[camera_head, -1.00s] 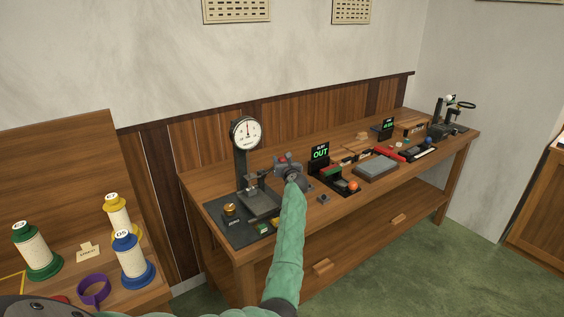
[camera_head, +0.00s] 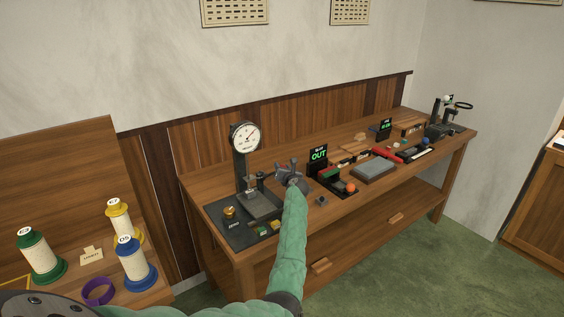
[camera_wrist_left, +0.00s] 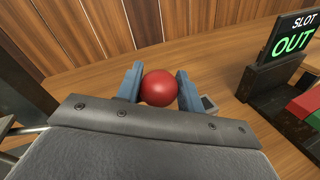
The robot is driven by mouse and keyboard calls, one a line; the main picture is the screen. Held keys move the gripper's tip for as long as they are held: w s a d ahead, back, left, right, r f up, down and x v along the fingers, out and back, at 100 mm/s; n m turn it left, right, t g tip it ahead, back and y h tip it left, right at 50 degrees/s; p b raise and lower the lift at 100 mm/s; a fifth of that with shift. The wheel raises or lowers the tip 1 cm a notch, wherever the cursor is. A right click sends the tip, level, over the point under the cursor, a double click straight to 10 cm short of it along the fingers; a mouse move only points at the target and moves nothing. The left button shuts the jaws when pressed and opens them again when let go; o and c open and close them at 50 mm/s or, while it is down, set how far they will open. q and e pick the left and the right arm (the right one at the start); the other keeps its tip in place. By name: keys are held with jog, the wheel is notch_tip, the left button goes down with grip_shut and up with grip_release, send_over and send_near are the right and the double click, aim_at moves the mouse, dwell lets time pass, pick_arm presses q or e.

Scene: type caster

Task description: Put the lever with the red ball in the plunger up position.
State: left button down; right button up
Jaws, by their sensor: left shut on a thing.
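The red ball (camera_wrist_left: 159,88) of the lever sits between the two blue fingers of my left gripper (camera_wrist_left: 160,86), which is shut on it. The lever's arm is mostly hidden by the gripper. In the head view my left gripper (camera_head: 286,169) is just right of the dial gauge stand (camera_head: 241,172), above the bench. The round white dial (camera_head: 246,137) has its needle tilted to the upper right. The gauge's plunger is too small to read clearly above the block (camera_head: 262,204). My right gripper is not in view.
A display reading OUT (camera_head: 319,155) stands right of my gripper, behind a device with an orange ball (camera_head: 351,188). A grey slab (camera_head: 373,169) lies farther right on the bench (camera_head: 330,207). Thread spools (camera_head: 133,263) stand on a separate surface at the left.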

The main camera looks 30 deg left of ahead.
pick_arm(q)
notch_tip(320, 180, down, 3)
jog(key=shift+s+d+r+m+g+p, duration=0.1)
jog(key=shift+m+g+p, duration=0.3)
jog(key=shift+m+p, duration=0.5)
jog(key=shift+s+f+m+p, duration=0.1)
jog(key=shift+f+m+p, duration=0.3)
jog(key=shift+f, duration=0.15)
jog(key=shift+f+h, duration=0.2)
jog(key=shift+h, duration=0.1)
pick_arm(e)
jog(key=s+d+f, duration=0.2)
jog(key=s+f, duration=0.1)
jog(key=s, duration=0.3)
pick_arm(q)
jog(key=shift+s, duration=0.1)
jog(key=c, duration=0.9)
grip_release()
jog(key=shift+r, duration=0.15)
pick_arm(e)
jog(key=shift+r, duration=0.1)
